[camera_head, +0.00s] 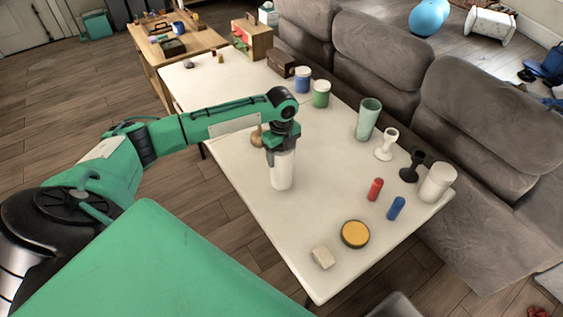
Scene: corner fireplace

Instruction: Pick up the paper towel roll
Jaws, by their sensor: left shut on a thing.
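The paper towel roll (281,173) is a white upright cylinder over the near left part of the white table (322,203). My left gripper (283,147) points down and is shut on the upper part of the roll, which hides its top. The roll's lower end is at or close to the tabletop; I cannot tell if they touch. My right gripper is not in view.
A small tan vase (257,137) stands close behind the roll. To the right are a red cylinder (375,189), a blue one (396,208), a pale green glass (368,119) and a white cylinder (437,183). A grey sofa (470,110) borders the table's far side.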

